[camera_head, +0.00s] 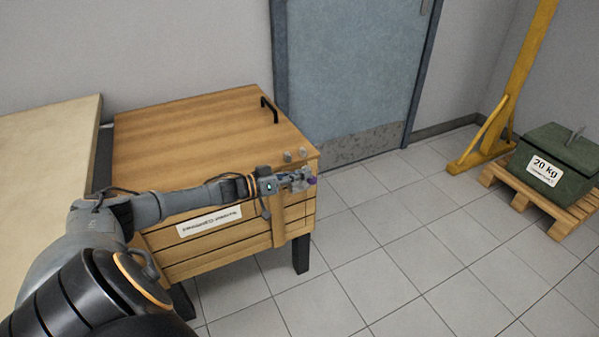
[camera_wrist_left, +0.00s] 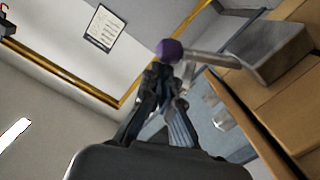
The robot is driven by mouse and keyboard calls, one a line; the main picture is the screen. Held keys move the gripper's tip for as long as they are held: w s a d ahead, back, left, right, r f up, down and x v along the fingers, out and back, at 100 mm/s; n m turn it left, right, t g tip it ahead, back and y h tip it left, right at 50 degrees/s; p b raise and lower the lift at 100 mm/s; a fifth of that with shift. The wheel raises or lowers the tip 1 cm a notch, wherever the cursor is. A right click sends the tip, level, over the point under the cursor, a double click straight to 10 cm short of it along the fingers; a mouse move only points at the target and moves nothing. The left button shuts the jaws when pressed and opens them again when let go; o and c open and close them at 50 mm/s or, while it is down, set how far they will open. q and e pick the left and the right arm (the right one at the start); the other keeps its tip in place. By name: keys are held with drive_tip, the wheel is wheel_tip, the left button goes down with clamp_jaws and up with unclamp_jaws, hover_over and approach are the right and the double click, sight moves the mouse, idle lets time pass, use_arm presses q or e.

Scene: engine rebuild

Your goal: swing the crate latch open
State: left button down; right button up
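The wooden crate (camera_head: 230,250) stands against the wall with its slatted front facing me and its lid (camera_head: 190,135) down. The crate latch has a purple knob, which shows in the head view (camera_head: 312,181) at the crate's front right corner. In the left wrist view the purple knob (camera_wrist_left: 169,51) sits on a metal lever (camera_wrist_left: 225,60) running right to a grey block (camera_wrist_left: 270,47). My left gripper (camera_head: 302,180) is at the latch, its fingers (camera_wrist_left: 173,78) drawn close together around the knob end; the exact contact is partly hidden. My right gripper is out of view.
A pale tabletop (camera_head: 45,170) lies left of the crate. A blue door (camera_head: 350,70) is behind it. A green 20 kg weight (camera_head: 555,155) sits on a pallet (camera_head: 530,205) beside a yellow post (camera_head: 520,60). The tiled floor right of the crate is clear.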

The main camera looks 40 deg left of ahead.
use_arm(q)
drive_tip(key=v, duration=1.2)
idle(0.4)
